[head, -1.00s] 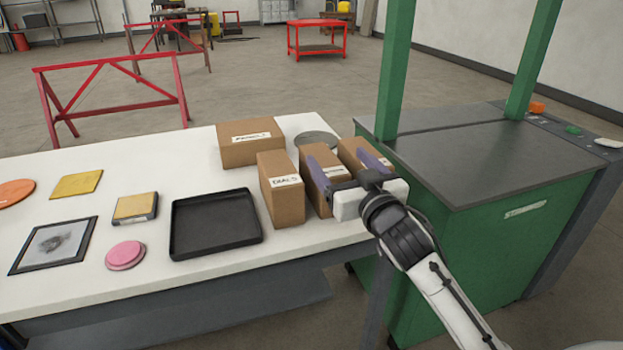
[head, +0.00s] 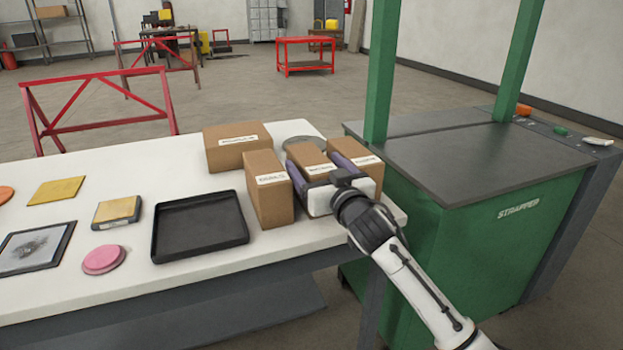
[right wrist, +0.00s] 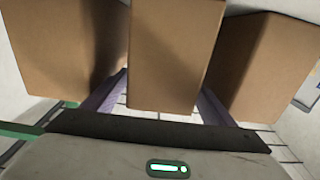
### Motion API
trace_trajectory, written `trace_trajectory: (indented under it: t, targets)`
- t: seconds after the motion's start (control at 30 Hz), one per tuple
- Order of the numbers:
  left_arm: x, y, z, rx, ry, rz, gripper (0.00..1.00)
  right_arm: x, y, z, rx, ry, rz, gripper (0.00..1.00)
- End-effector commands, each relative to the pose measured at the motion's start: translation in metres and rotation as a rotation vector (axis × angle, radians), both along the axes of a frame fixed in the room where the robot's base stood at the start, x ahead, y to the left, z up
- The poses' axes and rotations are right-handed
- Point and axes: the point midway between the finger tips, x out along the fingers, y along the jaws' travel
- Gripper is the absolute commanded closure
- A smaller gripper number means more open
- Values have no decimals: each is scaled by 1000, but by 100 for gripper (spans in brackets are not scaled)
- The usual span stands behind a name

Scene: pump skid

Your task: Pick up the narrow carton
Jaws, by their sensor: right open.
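Three upright brown cartons stand in a row at the right end of the white table: a left carton (head: 267,196), a middle carton (head: 309,158) and a right carton (head: 358,157). The middle carton looks narrowest in the right wrist view (right wrist: 170,55). My right gripper (head: 318,168) is open, with its purple fingers in the gaps on either side of the middle carton. Clear gaps show beside the fingers in the wrist view (right wrist: 158,98). The gripper body hides the middle carton's lower front. My left gripper is out of view.
A wider carton (head: 237,155) and a grey disc (head: 303,142) lie behind the row. A black tray (head: 200,228) is to the left. The green strapper machine (head: 470,235) stands close to the table's right end.

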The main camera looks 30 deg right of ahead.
Motion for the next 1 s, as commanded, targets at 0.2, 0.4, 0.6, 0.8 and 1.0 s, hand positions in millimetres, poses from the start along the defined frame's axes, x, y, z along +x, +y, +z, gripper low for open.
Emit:
trace_trajectory:
  t: [0.2, 0.4, 0.6, 0.8, 1.0]
  targets:
    - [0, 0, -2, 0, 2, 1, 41, 27, -6, 0, 0, -1, 0, 22]
    - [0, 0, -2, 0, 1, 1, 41, 30, -7, 0, 0, 0, 0, 22]
    - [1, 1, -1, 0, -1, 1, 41, 30, -7, 0, 0, 0, 0, 42]
    - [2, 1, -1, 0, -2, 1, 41, 29, -7, 0, 0, 0, 0, 76]
    - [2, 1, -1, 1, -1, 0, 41, 29, -7, 2, -1, -5, 1, 79]
